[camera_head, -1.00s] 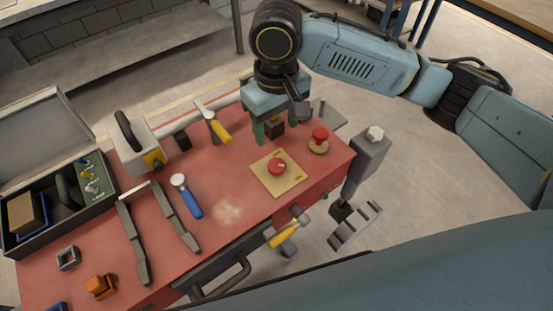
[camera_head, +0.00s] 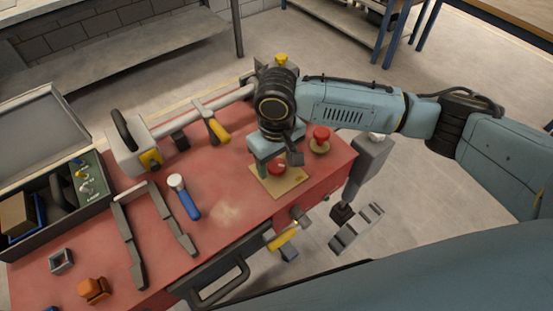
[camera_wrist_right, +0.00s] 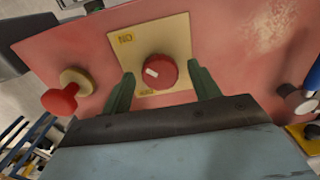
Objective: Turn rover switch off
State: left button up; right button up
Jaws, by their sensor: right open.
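The rover switch is a round red knob with a white mark (camera_head: 277,168) on a square yellow plate (camera_head: 292,184), which lies on the red table top. In the right wrist view the knob (camera_wrist_right: 160,71) sits on its plate (camera_wrist_right: 172,30), with small labels at two of the plate's edges. My right gripper (camera_head: 270,172) is over the plate from above. In the right wrist view its two green fingers (camera_wrist_right: 162,88) are apart, one on each side of the knob, with nothing between them touching it visibly. My left gripper is not in view.
A red mushroom button on a tan base (camera_head: 320,138) stands close to the right of the plate. A blue-handled tool (camera_head: 185,197), a grey bracket (camera_head: 130,232) and an open case (camera_head: 70,220) lie to the left. A yellow-handled tool (camera_head: 283,238) is at the front edge.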

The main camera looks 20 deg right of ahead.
jog(key=c, duration=1)
jog(key=shift+o, duration=0.2)
jog(key=shift+r+n+p, duration=0.15)
jog(key=shift+n+p, duration=0.25)
jog(key=shift+p, duration=0.35)
jog(key=n+p, duration=0.7)
jog(key=p, duration=0.2)
jog(key=shift+r, duration=0.1)
jog(key=n+p, duration=0.3)
jog(key=n, duration=0.1)
jog(key=shift+n, duration=0.4)
jog(key=shift+n+p, duration=0.4)
jog(key=shift+n, duration=0.8)
jog(key=shift+a+f+n+p, duration=0.1)
jog(key=shift+n+p, duration=0.1)
jog(key=shift+n, duration=0.55)
jog(key=shift+f+n+p, duration=0.1)
jog(key=shift+n+p, duration=0.05)
jog(key=shift+n, duration=0.6)
jog(key=o, duration=1)
jog(key=shift+c, duration=0.2)
